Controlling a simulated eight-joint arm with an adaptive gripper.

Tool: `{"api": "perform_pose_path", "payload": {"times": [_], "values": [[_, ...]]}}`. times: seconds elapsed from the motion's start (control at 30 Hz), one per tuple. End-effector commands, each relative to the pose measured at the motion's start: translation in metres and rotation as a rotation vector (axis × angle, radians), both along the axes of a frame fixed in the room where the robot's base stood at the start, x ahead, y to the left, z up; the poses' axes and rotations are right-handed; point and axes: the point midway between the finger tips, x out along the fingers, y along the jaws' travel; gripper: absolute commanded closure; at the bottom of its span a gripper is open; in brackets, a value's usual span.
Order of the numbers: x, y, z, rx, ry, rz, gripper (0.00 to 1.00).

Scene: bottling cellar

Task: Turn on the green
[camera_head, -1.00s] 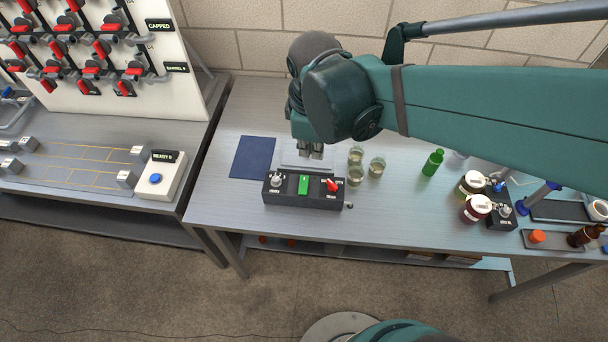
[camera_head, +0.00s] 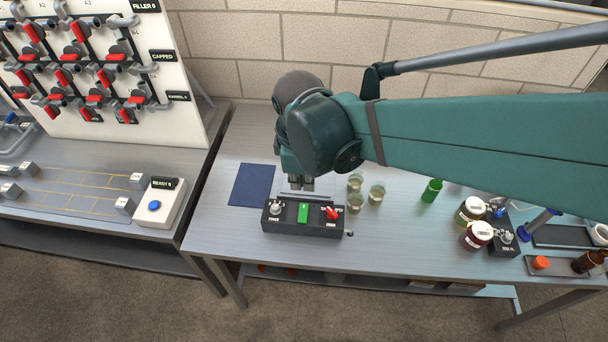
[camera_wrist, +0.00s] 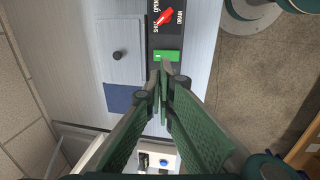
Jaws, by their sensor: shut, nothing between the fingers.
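A green switch (camera_head: 303,212) sits in the middle of a dark control box (camera_head: 287,227) on the metal table. It also shows in the wrist view (camera_wrist: 172,55), just beyond my fingertips. My gripper (camera_head: 301,183) is shut and empty, pointing down behind the box. In the wrist view my shut fingertips (camera_wrist: 166,66) appear at the edge of the green switch; I cannot tell whether they touch it. A grey knob (camera_head: 276,208) is left of the switch and a red lever (camera_head: 332,212) right of it. In the wrist view the lever (camera_wrist: 164,17) lies near open, shut and drain labels.
Several glasses (camera_head: 376,194) stand right of my gripper, with a green bottle (camera_head: 431,191) farther right. A blue mat (camera_head: 251,185) lies left. A pale panel with a dark knob (camera_wrist: 119,55) is behind the box. A valve board (camera_head: 150,90) stands at the far left.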

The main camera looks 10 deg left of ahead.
Motion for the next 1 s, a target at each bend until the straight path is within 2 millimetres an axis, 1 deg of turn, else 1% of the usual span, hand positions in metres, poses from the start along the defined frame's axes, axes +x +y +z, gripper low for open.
{"api": "perform_pose_path", "payload": {"times": [0.27,0.8,1.0], "values": [[0.005,0.0,-0.03,0.0,0.0,-0.001,1.0],[0.015,0.0,-0.095,0.0,0.0,0.0,1.0],[0.018,0.0,-0.115,0.0,0.0,0.0,1.0]]}}
